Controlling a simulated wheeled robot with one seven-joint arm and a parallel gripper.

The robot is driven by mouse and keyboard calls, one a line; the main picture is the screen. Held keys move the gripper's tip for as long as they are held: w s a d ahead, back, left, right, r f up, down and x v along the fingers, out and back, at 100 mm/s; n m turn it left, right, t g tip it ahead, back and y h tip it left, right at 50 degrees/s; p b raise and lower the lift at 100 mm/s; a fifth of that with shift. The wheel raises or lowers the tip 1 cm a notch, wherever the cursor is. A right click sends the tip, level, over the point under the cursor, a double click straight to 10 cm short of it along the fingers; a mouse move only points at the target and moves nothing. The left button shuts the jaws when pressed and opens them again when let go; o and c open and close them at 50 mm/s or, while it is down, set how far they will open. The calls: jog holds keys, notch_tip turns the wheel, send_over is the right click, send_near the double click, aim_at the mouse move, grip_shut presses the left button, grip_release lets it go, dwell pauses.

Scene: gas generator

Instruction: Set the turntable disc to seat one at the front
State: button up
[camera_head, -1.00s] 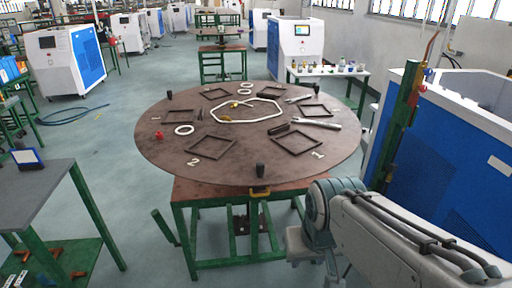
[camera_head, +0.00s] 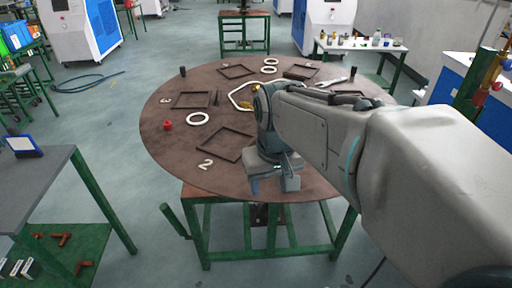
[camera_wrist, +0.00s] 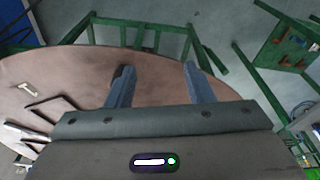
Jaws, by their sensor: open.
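The brown round turntable disc (camera_head: 165,148) lies on a green-legged table and carries square frames, upright dark knobs and white numerals. The numeral 2 (camera_head: 205,165) is at the front left and the numeral 3 (camera_head: 165,101) at the left. The numeral 1 (camera_wrist: 27,89) shows in the wrist view; my arm hides it in the head view. My gripper (camera_head: 275,185) is at the disc's front edge. In the wrist view my gripper (camera_wrist: 158,70) has its fingers apart, with a dark knob (camera_wrist: 122,74) beside the left finger. Whether they touch is unclear.
A red knob-like piece (camera_head: 167,125) and a white ring (camera_head: 198,119) lie on the disc's left. A grey side table (camera_head: 40,180) stands at the left. A small white table (camera_head: 360,48) with bottles is behind right. A blue and white machine stands at the right.

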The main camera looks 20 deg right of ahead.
jog(key=w+d+r+g, duration=0.2)
jog(key=w+d+r, duration=0.4)
jog(key=w+d, duration=0.15)
jog(key=shift+m, duration=0.4)
jog(key=f, duration=0.9)
jog(key=s+f, duration=0.1)
jog(key=f, duration=0.4)
jog(key=shift+d, duration=0.25)
jog(key=shift+c, duration=0.3)
grip_shut()
jog(key=shift+r, duration=0.1)
